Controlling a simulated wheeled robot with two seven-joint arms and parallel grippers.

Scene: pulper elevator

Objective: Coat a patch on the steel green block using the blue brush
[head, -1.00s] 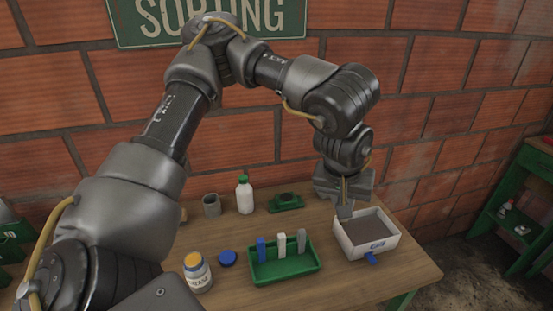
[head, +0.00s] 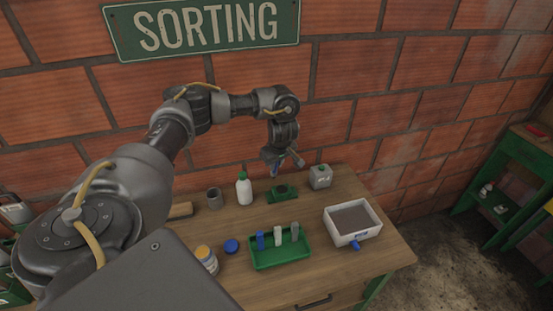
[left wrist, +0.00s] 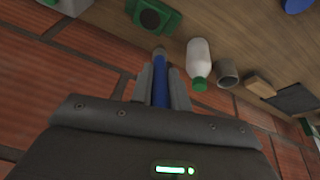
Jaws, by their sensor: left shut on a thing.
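My left gripper (head: 284,162) is above the back of the table, near the brick wall. It is shut on the blue brush (left wrist: 160,80), whose blue handle sits between the two fingers in the left wrist view, with a greyish tip at the far end. A green block with a dark round spot on it (head: 283,193) lies on the table below the gripper. It also shows in the left wrist view (left wrist: 154,17), and the brush is apart from it. I cannot tell whether the dark spot is a coating. My right gripper is not in view.
A white bottle with green cap (head: 244,190) and a grey cup (head: 215,198) stand left of the block. A grey canister (head: 320,177) stands right. In front are a green tray (head: 282,262) with several small pieces, a white box (head: 350,238) and a jar (head: 206,259).

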